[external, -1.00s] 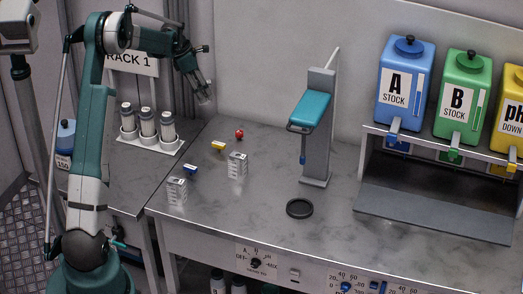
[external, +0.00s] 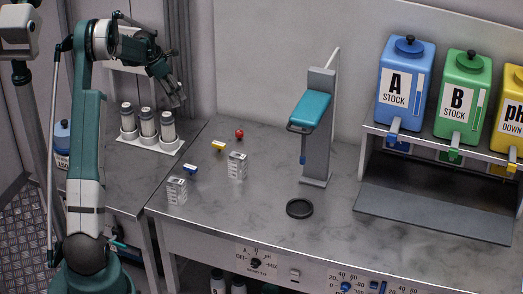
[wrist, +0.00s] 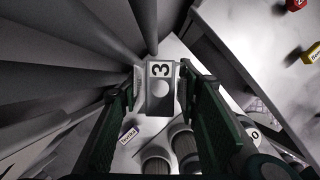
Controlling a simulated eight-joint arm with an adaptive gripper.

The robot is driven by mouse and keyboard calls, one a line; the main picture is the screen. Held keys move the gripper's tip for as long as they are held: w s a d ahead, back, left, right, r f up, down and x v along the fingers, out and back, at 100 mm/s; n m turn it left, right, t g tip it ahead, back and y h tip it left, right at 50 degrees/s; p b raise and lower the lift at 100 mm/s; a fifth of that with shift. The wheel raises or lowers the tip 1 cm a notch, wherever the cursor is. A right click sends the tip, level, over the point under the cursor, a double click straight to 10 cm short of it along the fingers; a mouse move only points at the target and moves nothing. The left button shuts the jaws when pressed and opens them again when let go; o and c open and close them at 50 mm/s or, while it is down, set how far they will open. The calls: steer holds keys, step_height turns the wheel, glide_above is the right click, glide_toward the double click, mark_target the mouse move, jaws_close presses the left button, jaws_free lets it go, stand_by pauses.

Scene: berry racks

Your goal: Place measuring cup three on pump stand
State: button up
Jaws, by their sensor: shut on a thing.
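The pump stand (external: 318,130), a grey upright with a teal arm, stands on the bench to the right, well away from my gripper. A black round disc (external: 299,208) lies on the bench in front of it.
Two clear marked cups (external: 237,165) (external: 177,189) stand on the bench. A rack of white containers (external: 148,140) is at left. Stock tanks (external: 406,85) stand at right.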

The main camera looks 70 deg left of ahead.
mark_target(169, 100)
steer(key=shift+f+b, duration=0.4)
steer(key=shift+f, duration=2.7)
steer(key=shift+f, duration=0.15)
steer(key=shift+f, duration=1.7)
steer(key=shift+f+b, duration=0.15)
steer(key=shift+b, duration=0.15)
steer(key=o, duration=0.9)
steer(key=p+v, duration=0.1)
steer(key=v, duration=1.1)
